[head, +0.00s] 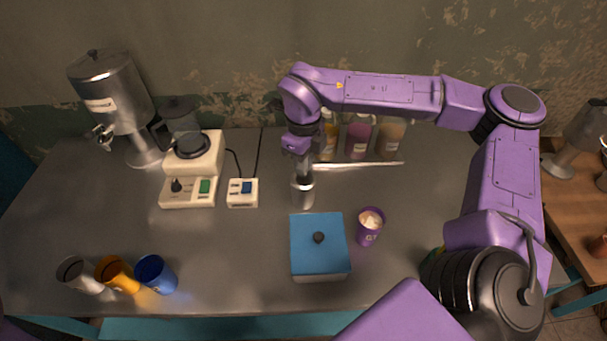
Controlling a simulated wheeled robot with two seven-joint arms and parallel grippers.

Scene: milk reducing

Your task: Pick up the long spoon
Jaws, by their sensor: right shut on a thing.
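The long spoon (360,165) shows as a thin pale shaft reaching to the right from my right gripper (301,165), nearly level in the picture. My right gripper points down and is shut on the spoon near its left end. The jaws and the gripped part are small and partly hidden. A metal cylindrical container (302,193) stands directly below the gripper; I cannot tell whether they touch. My left gripper is not in view.
A blue box with a black knob (318,240) and a purple cup with pale contents (369,226) stand in front. Bottles (358,138) stand behind the spoon. A white machine (193,165), a metal dispenser (112,95) and cups (118,274) are left.

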